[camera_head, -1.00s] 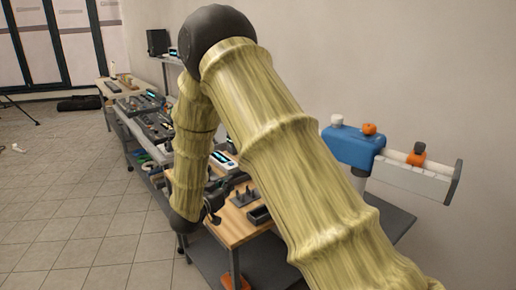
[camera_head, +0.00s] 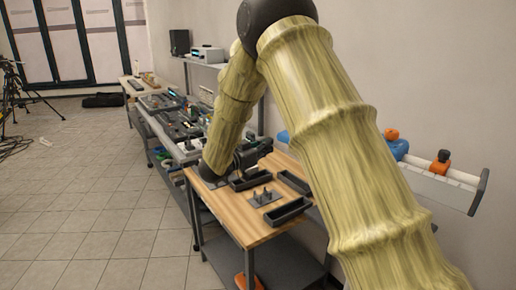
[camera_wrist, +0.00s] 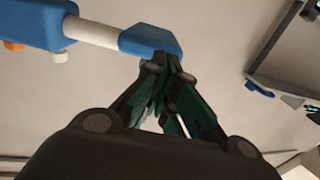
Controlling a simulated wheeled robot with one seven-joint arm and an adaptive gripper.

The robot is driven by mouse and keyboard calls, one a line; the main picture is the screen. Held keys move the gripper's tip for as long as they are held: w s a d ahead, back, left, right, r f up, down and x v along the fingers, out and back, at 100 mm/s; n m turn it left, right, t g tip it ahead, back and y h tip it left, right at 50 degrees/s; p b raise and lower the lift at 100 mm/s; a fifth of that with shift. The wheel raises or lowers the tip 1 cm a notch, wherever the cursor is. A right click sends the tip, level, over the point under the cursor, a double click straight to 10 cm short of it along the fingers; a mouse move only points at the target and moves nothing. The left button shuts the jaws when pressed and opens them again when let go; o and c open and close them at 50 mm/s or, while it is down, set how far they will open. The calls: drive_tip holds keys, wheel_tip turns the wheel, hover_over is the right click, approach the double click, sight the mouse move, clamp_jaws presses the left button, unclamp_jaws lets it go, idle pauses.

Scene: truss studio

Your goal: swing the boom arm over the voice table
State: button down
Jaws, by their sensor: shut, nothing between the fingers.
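The boom arm is by the wall at right in the head view. Its pale bar (camera_head: 440,186) carries an orange knob (camera_head: 440,163), and part of its blue housing (camera_head: 398,149) shows behind my arm. In the wrist view, a white rod (camera_wrist: 92,32) joins a dark blue housing (camera_wrist: 38,22) to a blue end piece (camera_wrist: 150,40). My gripper (camera_wrist: 166,62) is shut and empty, its tips at or just below that end piece; I cannot tell if they touch. A wooden-topped table (camera_head: 235,213) stands below; no label marks it as the voice table.
Black trays (camera_head: 287,212) and a small pegged plate (camera_head: 264,198) lie on the wooden top. A bench with mixers (camera_head: 175,123) runs along the wall behind. A tripod (camera_head: 12,85) and cables stand at left.

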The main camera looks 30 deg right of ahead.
drive_tip(key=shift+p+x, duration=0.75)
drive_tip(key=shift+x, duration=2.15)
